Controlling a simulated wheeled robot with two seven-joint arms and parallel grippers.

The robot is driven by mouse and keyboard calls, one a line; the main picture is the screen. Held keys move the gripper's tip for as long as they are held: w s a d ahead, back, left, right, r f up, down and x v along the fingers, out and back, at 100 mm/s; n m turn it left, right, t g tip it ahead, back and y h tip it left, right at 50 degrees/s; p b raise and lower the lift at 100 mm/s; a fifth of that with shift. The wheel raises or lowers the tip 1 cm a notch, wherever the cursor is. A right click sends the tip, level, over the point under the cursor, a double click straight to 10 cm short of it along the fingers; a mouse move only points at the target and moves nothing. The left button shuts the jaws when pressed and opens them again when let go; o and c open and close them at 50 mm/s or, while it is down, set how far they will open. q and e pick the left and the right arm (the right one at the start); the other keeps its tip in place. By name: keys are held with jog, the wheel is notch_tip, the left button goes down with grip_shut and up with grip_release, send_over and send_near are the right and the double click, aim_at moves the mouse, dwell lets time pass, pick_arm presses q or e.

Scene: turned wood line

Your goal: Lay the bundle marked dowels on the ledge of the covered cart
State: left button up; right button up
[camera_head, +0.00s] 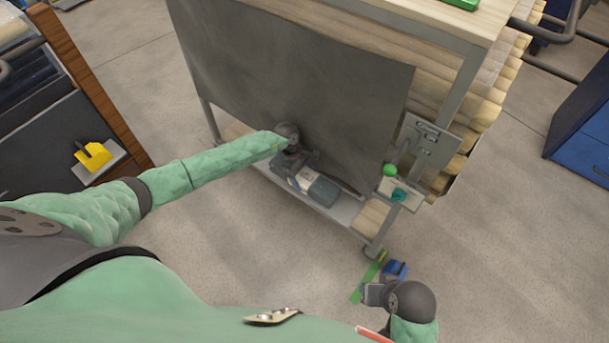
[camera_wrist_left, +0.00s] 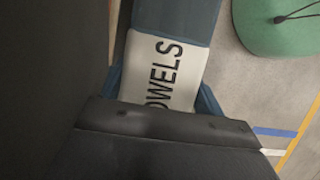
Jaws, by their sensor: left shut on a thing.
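The covered cart has a dark grey cover (camera_head: 300,80) hanging down its near side. A pale ledge (camera_head: 345,208) runs along the foot of that side. My left gripper (camera_head: 297,172) is shut on the blue-grey dowels bundle (camera_head: 321,190), just over the ledge and close to the cover. Whether the bundle touches the ledge I cannot tell. In the left wrist view the bundle's white label (camera_wrist_left: 168,75) reads "OWELS", its first letter cut off by the dark gripper. My right gripper (camera_head: 374,293) is low at the right, away from the cart; its jaws are unclear.
A metal plate with a small shelf (camera_head: 403,192) and a green ball (camera_head: 390,170) is at the cart's right corner post. Wood lengths (camera_head: 490,105) stick out on the right. A dark rack with a yellow item (camera_head: 92,155) stands left, a blue cabinet (camera_head: 582,140) right.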

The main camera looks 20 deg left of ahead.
pick_arm(q)
jog(key=shift+w+d, duration=0.1)
jog(key=shift+w, duration=0.05)
jog(key=shift+f, duration=0.1)
pick_arm(e)
jog(key=shift+d+r, duration=0.3)
jog(key=shift+d, duration=0.25)
pick_arm(q)
jog(key=shift+f, duration=0.1)
jog(key=o, duration=1.1)
pick_arm(e)
jog(key=shift+a, duration=0.4)
